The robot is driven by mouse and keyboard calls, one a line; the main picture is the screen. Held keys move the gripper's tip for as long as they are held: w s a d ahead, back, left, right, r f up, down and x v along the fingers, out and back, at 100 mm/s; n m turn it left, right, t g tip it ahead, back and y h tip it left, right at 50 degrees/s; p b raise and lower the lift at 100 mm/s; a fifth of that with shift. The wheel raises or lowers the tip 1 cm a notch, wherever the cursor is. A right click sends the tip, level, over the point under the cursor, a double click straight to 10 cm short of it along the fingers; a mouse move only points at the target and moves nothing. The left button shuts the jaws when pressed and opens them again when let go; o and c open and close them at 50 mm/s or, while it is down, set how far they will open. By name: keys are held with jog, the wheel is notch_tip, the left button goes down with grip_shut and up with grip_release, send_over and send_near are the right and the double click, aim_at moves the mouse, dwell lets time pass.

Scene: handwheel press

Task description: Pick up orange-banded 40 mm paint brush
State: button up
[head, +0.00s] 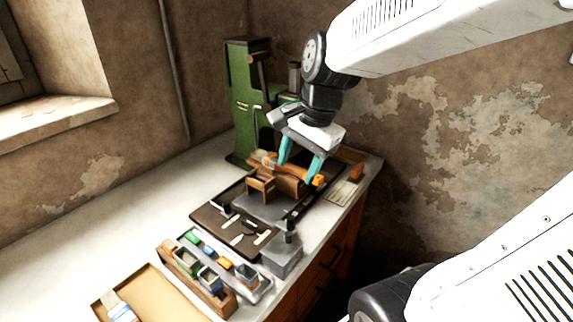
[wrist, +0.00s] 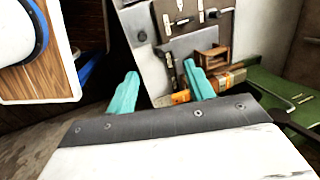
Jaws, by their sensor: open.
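My gripper (head: 300,165) is open, its two teal fingers pointing down over the back end of the bench. In the wrist view the fingers (wrist: 162,75) are spread apart with nothing seen between their tips. A small orange piece (head: 318,180) shows close by the right fingertip in the head view; an orange piece also shows near a finger in the wrist view (wrist: 180,97). I cannot tell whether it is the orange-banded brush, or whether the finger touches it. No brush shape is clear at this size, and the fingers hide part of that area.
A small wooden box (head: 260,184) stands left of the gripper, on a dark mat (head: 212,217) with several tools. A green press (head: 243,100) stands behind. A grey block (head: 282,260) and a wooden rack (head: 215,296) are nearer. The bench's left side is clear.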

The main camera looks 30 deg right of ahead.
jog(key=w+d+f+m+t, duration=0.1)
jog(key=w+d+f+m, duration=0.2)
jog(key=w+d+m, duration=0.5)
jog(key=m+t, duration=0.1)
jog(key=m, duration=0.9)
send_near(305, 172)
jog(key=shift+w+a+f, duration=0.15)
jog(key=shift+w+f, duration=0.15)
jog(key=shift+f, duration=0.1)
jog(key=shift+w+f, duration=0.15)
jog(key=shift+f, duration=0.2)
jog(key=x, duration=0.7)
jog(key=shift+s+f, duration=0.1)
jog(key=shift+s, duration=0.1)
jog(key=shift+c, duration=0.3)
grip_shut()
